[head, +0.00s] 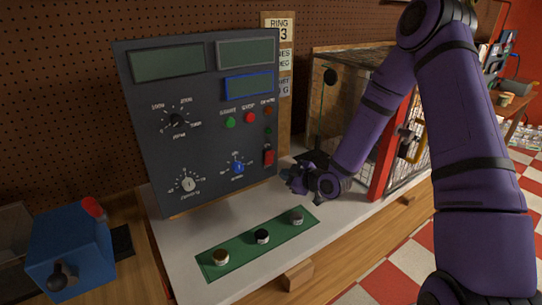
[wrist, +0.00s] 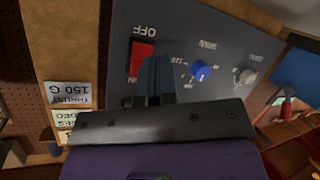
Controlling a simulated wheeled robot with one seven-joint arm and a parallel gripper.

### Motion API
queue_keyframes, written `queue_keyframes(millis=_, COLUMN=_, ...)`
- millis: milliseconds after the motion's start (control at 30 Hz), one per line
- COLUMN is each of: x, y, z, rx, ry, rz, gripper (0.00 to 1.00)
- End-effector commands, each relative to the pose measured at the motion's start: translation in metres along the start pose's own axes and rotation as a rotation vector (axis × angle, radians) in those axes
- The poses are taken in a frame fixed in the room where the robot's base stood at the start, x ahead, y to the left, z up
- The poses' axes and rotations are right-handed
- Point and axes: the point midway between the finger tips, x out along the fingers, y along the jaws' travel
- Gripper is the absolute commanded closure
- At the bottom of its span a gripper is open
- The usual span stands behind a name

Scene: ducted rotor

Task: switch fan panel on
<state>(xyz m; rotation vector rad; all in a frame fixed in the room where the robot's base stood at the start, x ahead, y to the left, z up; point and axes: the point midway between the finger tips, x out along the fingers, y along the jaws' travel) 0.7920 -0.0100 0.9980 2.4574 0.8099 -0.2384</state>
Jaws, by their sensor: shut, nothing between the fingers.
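The dark grey fan panel (head: 205,165) stands upright on the bench, its displays blank. Its red rocker switch (head: 269,157) is at the lower right edge; it also shows in the wrist view (wrist: 142,57), upside down, beside the word OFF. My gripper (head: 288,174) is just right of and slightly below the switch in the head view. In the wrist view its fingers (wrist: 160,72) are together and empty, right beside the switch and partly overlapping its edge. I cannot tell whether they touch it. Which way the rocker is tipped is unclear.
A blue knob (head: 238,167) and a white knob (head: 188,184) are left of the switch. Green (head: 231,123) and red (head: 250,117) buttons sit above. A meshed cage with a red post (head: 388,150) stands right. A green strip (head: 240,253) with several small weights lies in front.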

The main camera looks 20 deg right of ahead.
Motion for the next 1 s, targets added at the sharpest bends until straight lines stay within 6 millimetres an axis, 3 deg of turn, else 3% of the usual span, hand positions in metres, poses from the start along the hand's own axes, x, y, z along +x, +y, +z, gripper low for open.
queue_keyframes(millis=400, x=0.029, y=0.021, z=-0.021, rx=-0.001, ry=0.000, rz=0.000, gripper=1.00)
queue_keyframes(millis=1000, x=0.032, y=0.023, z=-0.023, rx=0.000, ry=0.000, rz=0.000, gripper=1.00)
